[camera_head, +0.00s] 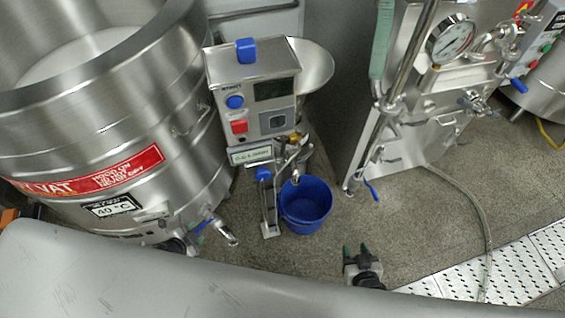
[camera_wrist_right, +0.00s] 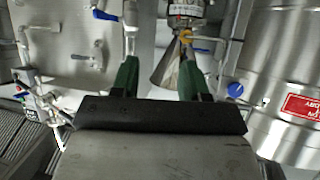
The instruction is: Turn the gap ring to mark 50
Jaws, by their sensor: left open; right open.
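The colloid mill has a steel control box (camera_head: 253,90) with a blue knob, a red button and a dark display, and a steel bowl (camera_head: 314,66) behind it. In the head view I cannot pick out the gap ring or its marks. In the right wrist view, a round part with a dark-lettered band (camera_wrist_right: 187,9) shows at the top edge; its marks are too small to read. My right gripper (camera_head: 356,250) is open and empty over the floor, in front of the mill and apart from it. Its green fingers (camera_wrist_right: 157,78) also show in the right wrist view. My left gripper is not in view.
A large steel vat (camera_head: 185,95) with a red label stands left of the mill. A blue bucket (camera_head: 306,203) stands on the floor below the mill's outlet. A steel cabinet (camera_head: 405,100) with a gauge (camera_head: 450,41) and pipes is at the right. A hose (camera_head: 470,200) lies on the floor.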

